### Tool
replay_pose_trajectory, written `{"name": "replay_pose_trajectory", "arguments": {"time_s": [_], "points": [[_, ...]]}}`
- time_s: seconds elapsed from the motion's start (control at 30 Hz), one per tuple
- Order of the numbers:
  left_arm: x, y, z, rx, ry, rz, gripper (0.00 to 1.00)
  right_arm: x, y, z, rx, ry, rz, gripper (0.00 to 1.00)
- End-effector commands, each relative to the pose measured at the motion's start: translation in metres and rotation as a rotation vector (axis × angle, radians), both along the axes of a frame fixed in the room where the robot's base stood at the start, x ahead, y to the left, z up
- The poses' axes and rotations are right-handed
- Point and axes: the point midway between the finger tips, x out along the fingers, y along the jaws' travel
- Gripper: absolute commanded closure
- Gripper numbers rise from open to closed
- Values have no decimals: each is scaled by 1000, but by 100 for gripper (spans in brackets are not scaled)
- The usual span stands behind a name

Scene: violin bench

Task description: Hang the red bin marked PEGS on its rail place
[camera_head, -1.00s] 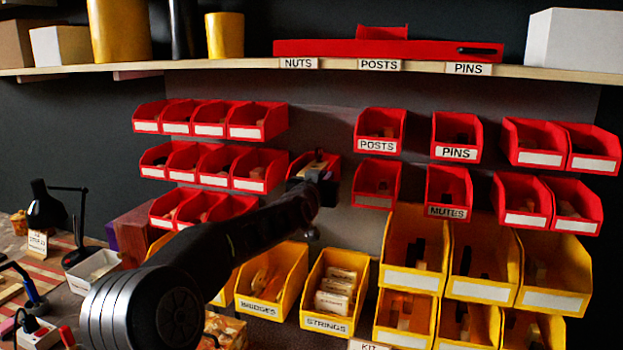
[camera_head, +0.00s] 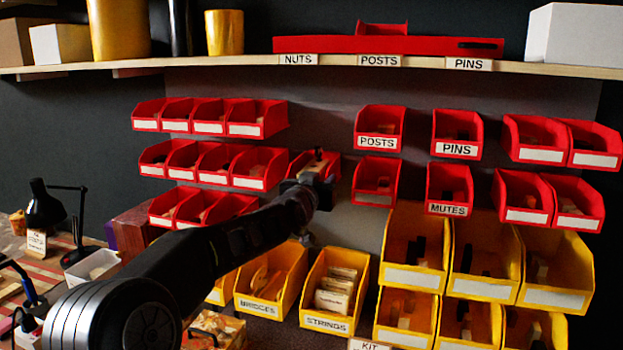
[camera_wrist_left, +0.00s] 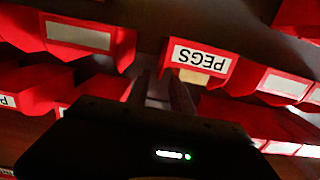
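The red PEGS bin (camera_head: 300,163) is in the middle of the head view, between the left group of red bins and the POSTS bin column. It looks level with the row beside it; its back and the rail contact are hidden. In the left wrist view the PEGS bin (camera_wrist_left: 203,58) shows its label upside down and uncovered. My left gripper (camera_head: 318,186) is just in front of and below the bin. In the wrist view the left gripper (camera_wrist_left: 163,92) has its fingers apart, with nothing visible between them. My right gripper is not in view.
Red bins (camera_head: 258,170) hang close on the left; an unlabelled-looking red bin (camera_head: 375,198) hangs on the right. Yellow BRIDGES (camera_head: 258,309) and STRINGS (camera_head: 327,323) bins are below the arm. A wooden shelf (camera_head: 230,68) runs above.

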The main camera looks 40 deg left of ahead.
Motion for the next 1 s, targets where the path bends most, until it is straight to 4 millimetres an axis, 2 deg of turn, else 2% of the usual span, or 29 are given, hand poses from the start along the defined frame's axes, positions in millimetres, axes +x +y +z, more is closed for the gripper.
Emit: {"name": "replay_pose_trajectory", "arguments": {"time_s": [0.1,0.3,1.0], "points": [[-21,-7,-1,1,-2,1,71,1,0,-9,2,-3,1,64],[-40,-14,2,1,-2,0,71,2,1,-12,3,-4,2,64],[-41,-15,3,0,-1,0,71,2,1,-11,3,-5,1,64]]}}
